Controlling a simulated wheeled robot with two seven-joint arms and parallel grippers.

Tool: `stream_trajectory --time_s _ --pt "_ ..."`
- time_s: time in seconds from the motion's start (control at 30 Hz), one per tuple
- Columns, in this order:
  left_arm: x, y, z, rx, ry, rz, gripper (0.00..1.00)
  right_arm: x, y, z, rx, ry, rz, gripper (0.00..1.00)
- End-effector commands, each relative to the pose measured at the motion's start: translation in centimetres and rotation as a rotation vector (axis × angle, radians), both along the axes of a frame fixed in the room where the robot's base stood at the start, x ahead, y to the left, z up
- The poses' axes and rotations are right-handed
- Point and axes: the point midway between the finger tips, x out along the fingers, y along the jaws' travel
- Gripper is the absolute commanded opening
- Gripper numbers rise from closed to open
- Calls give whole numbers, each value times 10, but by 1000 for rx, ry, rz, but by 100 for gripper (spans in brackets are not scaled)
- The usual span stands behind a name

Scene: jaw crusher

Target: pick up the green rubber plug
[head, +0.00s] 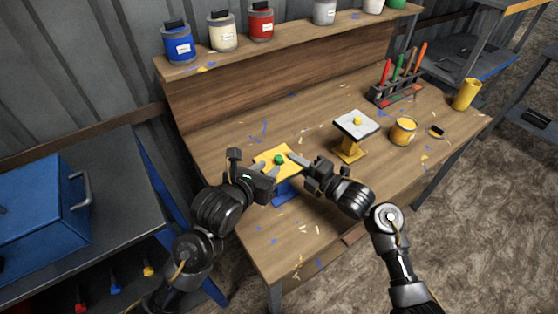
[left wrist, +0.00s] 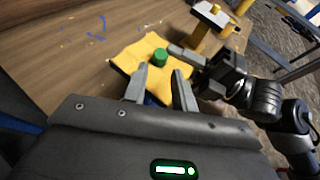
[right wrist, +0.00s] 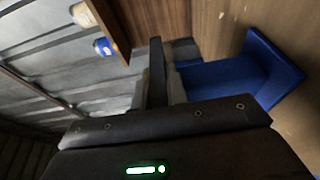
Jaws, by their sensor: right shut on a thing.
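The green rubber plug (head: 278,159) sits upright on a yellow-topped square plate (head: 266,155) above a blue stand (head: 285,192). In the left wrist view, the plug (left wrist: 160,56) stands beyond my fingertips, touched by neither gripper. My left gripper (left wrist: 160,82) is open and empty at the plate's near edge. My right gripper (head: 297,160) is shut on the plate's right edge. In the right wrist view, the plate's dark edge (right wrist: 157,70) lies between the fingers, beside the blue stand (right wrist: 235,78); the plug is hidden there.
A second stand (head: 355,128) with a pale top and a yellow plug (head: 357,120) is to the right. Beyond it are a yellow can (head: 403,131), a rack of tools (head: 396,94) and a yellow cup (head: 467,94). Paint cans line the back shelf. The bench front is mostly free.

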Motion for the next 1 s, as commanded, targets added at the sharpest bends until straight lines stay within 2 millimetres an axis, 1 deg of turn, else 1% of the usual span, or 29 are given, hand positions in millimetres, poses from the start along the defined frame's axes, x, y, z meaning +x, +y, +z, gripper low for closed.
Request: stream_trajectory --time_s 0.2,0.3,0.4,0.6,0.63,0.83,1.0 --pt "26 -14 -13 -2 4 1 27 0 0 -1 -2 2 0 0" --pt "35 -19 -16 -1 1 -1 27 0 0 -1 -2 2 0 0" --pt "40 -21 -18 -1 -1 -1 27 0 0 -1 -2 2 0 0" --pt "40 -21 -19 -1 -1 -1 27 0 -1 -1 -3 3 -1 0" --pt "40 -21 -19 -1 -1 -1 26 0 -1 -1 -3 3 -1 0" --pt "40 -21 -19 -1 -1 -1 0 0 -1 -1 -3 3 -1 0" --pt "40 -21 -19 0 0 -1 0 0 -1 -2 -3 3 -1 0"
